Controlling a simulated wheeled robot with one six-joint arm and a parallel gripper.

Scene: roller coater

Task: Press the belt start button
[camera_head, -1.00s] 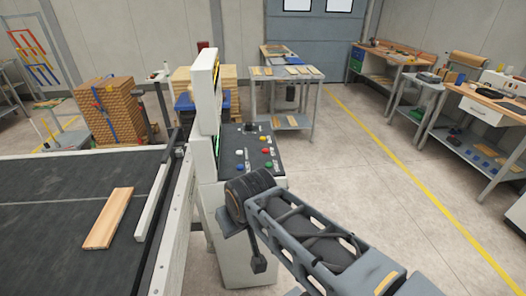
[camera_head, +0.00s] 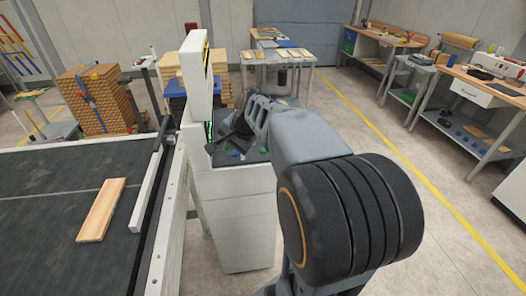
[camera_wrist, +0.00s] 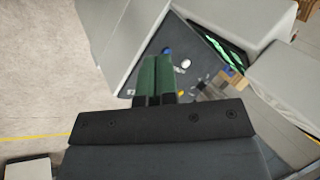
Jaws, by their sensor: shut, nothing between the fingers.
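The control panel (camera_head: 256,157) is the dark sloped top of a white cabinet. In the head view my arm covers most of it, and a blue button (camera_head: 236,153) shows at its near edge. In the wrist view the panel carries a blue button (camera_wrist: 167,50), a white button (camera_wrist: 186,63) and a yellow button (camera_wrist: 181,93). My gripper (camera_wrist: 156,59) is shut and empty, its dark green fingers over the panel beside the blue and white buttons. I cannot tell whether it touches the panel. Which button is the belt start is not readable; some buttons are hidden.
A white upright screen housing (camera_head: 194,80) stands at the panel's left side. The belt (camera_head: 50,200) with a wooden board (camera_head: 101,209) lies left of the cabinet. Floor to the right is clear up to the workbenches (camera_head: 490,90).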

